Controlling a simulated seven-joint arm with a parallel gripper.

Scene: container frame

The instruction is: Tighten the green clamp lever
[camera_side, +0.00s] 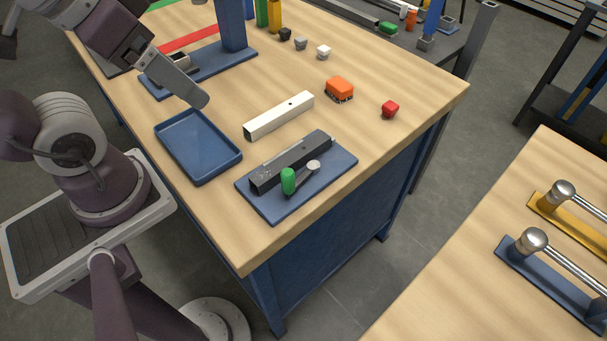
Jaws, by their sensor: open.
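The fixture's dark bar (292,160) lies on a blue base plate (330,187) near the front edge of the wooden table. A small metal knob (313,166) sits beside the bar. My gripper (200,100) is up and left of the lever, above the table near the blue tray. It is apart from the lever and appears empty. Its fingers are seen edge-on, so the gap between them is hidden.
An empty blue tray (198,175) lies left of the fixture. A white square bar (279,116) lies behind it. A blue post (231,25) stands behind my gripper. Bare wood lies right of the fixture.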

